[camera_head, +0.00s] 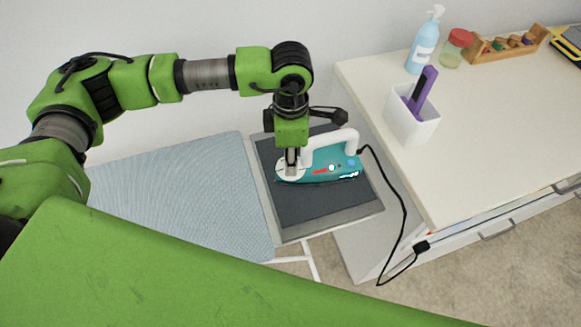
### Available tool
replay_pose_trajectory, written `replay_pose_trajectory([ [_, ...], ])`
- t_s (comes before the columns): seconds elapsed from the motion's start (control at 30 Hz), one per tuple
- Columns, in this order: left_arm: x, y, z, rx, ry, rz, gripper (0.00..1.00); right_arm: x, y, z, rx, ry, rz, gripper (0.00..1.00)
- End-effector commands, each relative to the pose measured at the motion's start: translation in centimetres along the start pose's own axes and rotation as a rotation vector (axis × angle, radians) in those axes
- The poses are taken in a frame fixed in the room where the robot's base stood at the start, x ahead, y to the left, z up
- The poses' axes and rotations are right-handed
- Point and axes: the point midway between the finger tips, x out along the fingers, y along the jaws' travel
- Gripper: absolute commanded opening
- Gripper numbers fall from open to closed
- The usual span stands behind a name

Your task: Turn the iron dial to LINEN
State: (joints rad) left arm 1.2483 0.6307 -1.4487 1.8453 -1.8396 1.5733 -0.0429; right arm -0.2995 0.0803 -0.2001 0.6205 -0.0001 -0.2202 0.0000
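A teal and white iron (335,170) lies on the dark rest pad (310,205) at the right end of the ironing board. A round white part (284,175), seemingly the dial, sits at the iron's left end. My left gripper (292,172) points down onto this part, its narrow fingers over or touching it. The fingers look close together, but I cannot tell whether they grip it. They hide part of it, and no dial markings can be read. My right gripper is out of view.
The ironing board (180,190) has a pale blue cover. A black cord (404,215) hangs from the iron's right side. A cabinet (480,140) to the right holds a white cup (412,122) with a purple item, a blue spray bottle (424,45), a jar (455,48) and a wooden rack (507,45).

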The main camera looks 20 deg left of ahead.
Motion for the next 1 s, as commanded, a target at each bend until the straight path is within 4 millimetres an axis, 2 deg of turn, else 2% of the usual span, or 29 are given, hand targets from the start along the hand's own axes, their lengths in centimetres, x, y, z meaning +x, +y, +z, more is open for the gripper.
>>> replay_pose_trajectory([
  [0.03, 0.6, 0.1, 0.1, 0.041, -0.004, 0.004, 0.02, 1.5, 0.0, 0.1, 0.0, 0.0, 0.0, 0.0],
  [0.1, 0.6, 0.1, 0.1, 0.097, -0.004, 0.005, 0.02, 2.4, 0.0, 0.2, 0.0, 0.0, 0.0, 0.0],
  [0.4, 0.3, 0.1, 0.1, 0.28, -0.003, 0.003, 0.02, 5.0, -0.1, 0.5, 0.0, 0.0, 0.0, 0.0],
  [0.63, 0.0, 0.0, 0.1, 0.347, -0.003, 0.002, 0.02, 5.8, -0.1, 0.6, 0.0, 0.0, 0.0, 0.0],
  [1.0, -0.1, 0.0, 0.1, 0.366, -0.003, 0.001, 0.02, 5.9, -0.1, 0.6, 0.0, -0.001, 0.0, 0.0],
])
